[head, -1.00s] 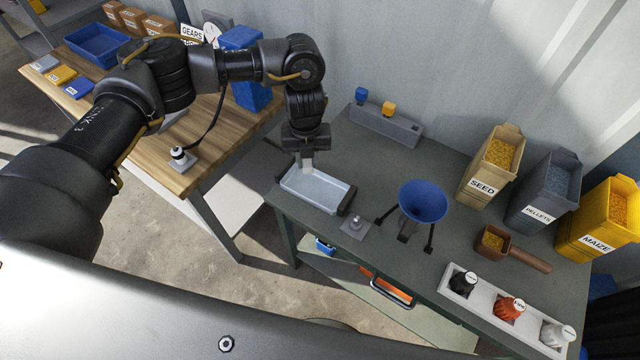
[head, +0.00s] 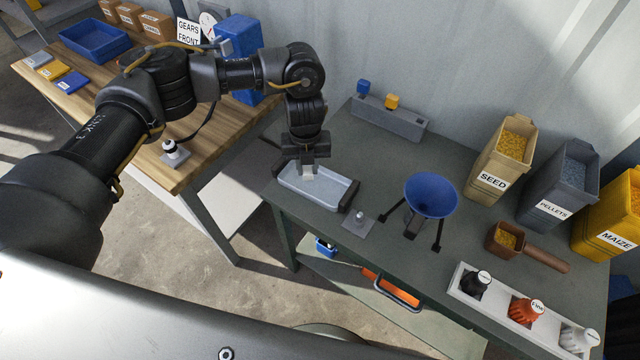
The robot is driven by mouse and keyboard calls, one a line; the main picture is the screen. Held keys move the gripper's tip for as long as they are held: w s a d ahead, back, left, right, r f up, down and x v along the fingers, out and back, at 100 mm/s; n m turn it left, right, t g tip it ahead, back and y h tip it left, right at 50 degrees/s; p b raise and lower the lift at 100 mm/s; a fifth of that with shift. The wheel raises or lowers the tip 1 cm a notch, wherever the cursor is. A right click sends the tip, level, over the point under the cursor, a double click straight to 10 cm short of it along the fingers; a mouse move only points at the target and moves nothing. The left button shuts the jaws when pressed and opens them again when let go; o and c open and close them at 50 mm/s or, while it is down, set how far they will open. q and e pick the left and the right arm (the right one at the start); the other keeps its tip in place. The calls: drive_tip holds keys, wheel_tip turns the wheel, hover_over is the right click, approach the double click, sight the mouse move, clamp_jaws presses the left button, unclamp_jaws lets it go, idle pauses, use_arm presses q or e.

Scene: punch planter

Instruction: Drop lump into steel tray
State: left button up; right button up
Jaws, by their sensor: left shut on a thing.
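The steel tray (head: 306,199) is a shallow pale grey rectangular pan with dark end handles, on the left end of the dark green bench. My left gripper (head: 307,168) points down over the tray's left and back part. It is shut on a small pale grey lump (head: 309,174), which shows just under the fingers. The lump appears over the inside of the tray; I cannot tell whether it touches the tray's floor. The gripper hides part of the tray's back rim. My right gripper is not in view.
A blue funnel on a stand (head: 431,195) and a small grey plate with a knob (head: 359,222) stand right of the tray. A brown scoop (head: 507,238), seed bin (head: 502,160) and white bottle rack (head: 500,307) are farther right. A grey block (head: 389,119) lies behind.

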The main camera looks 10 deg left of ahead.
use_arm(q)
drive_tip(key=o, duration=1)
drive_tip(key=shift+o, duration=0.2)
wheel_tip(320, 180, up, 11)
drive_tip(key=shift+f, duration=0.1)
